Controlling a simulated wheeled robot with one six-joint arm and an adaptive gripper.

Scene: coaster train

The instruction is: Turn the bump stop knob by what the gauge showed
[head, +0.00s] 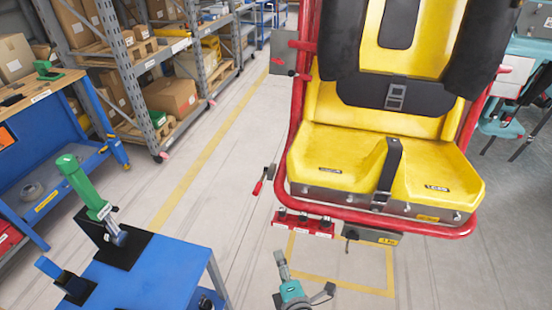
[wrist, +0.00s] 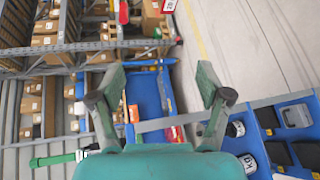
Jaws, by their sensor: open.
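The yellow coaster seat (head: 375,160) in its red tube frame fills the right of the head view. Under its front edge a red bar (head: 303,228) carries several small black knobs. Beside it is a grey box (head: 372,237) with a yellow tag and a dark knob (head: 350,236) at its left end. I cannot tell which knob is the bump stop knob, and no gauge reading is legible. My gripper (wrist: 162,72) is open and empty in the wrist view, pointing toward the shelving. Teal parts of my arm show at the bottom of the head view, below the seat.
A blue cart (head: 160,275) at lower left holds a green-handled tool (head: 85,185) in a black stand. A blue workbench (head: 50,150) and loaded shelves (head: 165,60) stand further left. A red-handled lever (head: 263,182) is left of the seat. The floor between is clear.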

